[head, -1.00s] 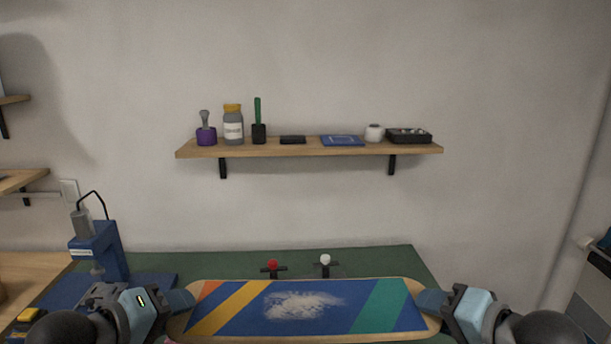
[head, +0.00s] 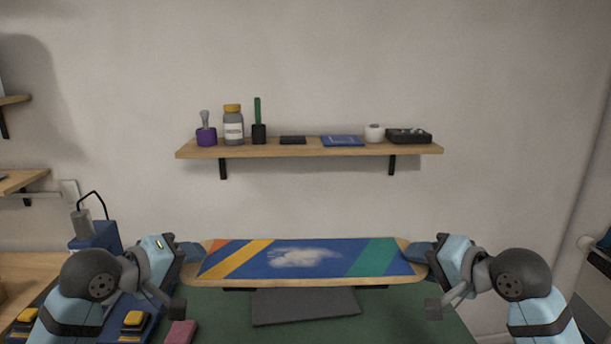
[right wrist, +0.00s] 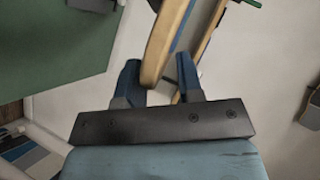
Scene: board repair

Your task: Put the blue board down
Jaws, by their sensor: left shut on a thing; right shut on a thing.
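The blue board (head: 338,257) is a long deck with rounded ends, blue with orange, yellow and teal stripes and a whitish scuffed patch in its middle. It is held level across both arms above the green bench top (head: 400,310). My left gripper (head: 192,254) is shut on its left end. My right gripper (head: 426,258) is shut on its right end. In the right wrist view the board's edge (right wrist: 160,50) shows between the fingers of my right gripper (right wrist: 158,80). The board hides the back part of the bench.
A flat dark grey pad (head: 305,307) lies on the bench below the board. A pink block (head: 181,332) lies at the front left. A blue press (head: 95,238) stands behind my left arm. A wall shelf (head: 310,148) holds jars and small items.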

